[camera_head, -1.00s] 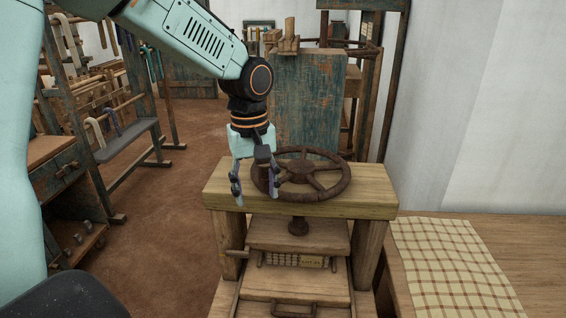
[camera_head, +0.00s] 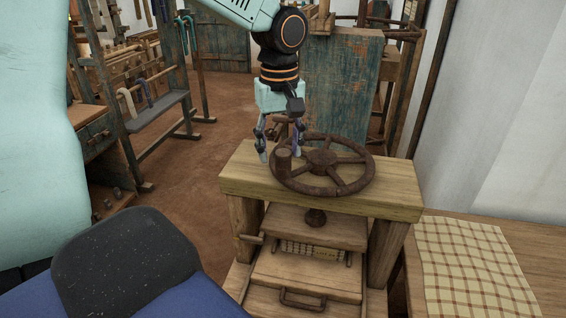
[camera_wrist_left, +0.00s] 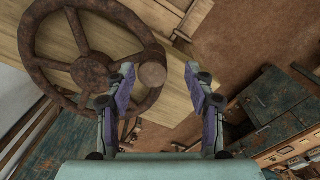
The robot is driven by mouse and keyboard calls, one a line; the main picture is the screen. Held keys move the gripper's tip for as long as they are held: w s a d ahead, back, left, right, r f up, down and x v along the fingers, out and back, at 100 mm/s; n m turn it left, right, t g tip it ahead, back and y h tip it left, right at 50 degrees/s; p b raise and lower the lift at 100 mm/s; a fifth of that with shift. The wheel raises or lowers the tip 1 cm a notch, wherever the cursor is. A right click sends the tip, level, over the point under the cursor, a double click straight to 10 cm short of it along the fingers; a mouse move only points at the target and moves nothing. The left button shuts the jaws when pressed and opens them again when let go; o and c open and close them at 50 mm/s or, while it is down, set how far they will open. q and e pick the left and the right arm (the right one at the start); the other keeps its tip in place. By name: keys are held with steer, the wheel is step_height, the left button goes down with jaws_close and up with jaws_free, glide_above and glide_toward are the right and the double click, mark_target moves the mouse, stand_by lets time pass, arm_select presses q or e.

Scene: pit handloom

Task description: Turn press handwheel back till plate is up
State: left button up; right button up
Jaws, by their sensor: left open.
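The dark rusty press handwheel (camera_head: 335,188) lies flat above the wooden press beam (camera_head: 395,203). Its upright round knob (camera_head: 283,161) is at the wheel's left side. My left gripper (camera_head: 279,150) points down at the knob, its fingers open. In the left wrist view, the gripper (camera_wrist_left: 163,88) has the knob (camera_wrist_left: 152,74) just beyond its fingertips, closer to the left finger; I see no clear grip. The wooden plate (camera_head: 310,226) hangs under the screw (camera_head: 316,215), above the press bed (camera_head: 310,272). Their exact gap is hard to tell. My right gripper is out of view.
A table with a checked cloth (camera_head: 470,265) stands right of the press. A worn blue-green panel (camera_head: 340,90) rises behind it. A rack with a bench (camera_head: 155,112) stands left, with open brown floor between. A drawer handle (camera_head: 303,300) is at the press front.

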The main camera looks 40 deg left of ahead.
mark_target(285, 165)
arm_select(q)
steer(key=f, duration=0.2)
steer(key=w+f, duration=0.1)
steer(key=f, duration=0.1)
steer(key=shift+w+f, duration=0.1)
steer(key=shift+f, duration=0.05)
steer(key=shift+w+d+f, duration=0.1)
steer(key=shift+d+f, duration=0.1)
steer(key=shift+f, duration=0.15)
steer(key=shift+s+a+r, duration=0.15)
steer(key=shift+s+r, duration=0.05)
steer(key=shift+s, duration=0.4)
steer(key=shift+w+f, duration=0.25)
steer(key=shift+w, duration=0.3)
steer(key=c, duration=0.4)
steer(key=shift+c, duration=1.1)
steer(key=shift+s+r, duration=0.15)
steer(key=shift+s, duration=0.1)
steer(key=shift+c, duration=1.3)
jaws_close()
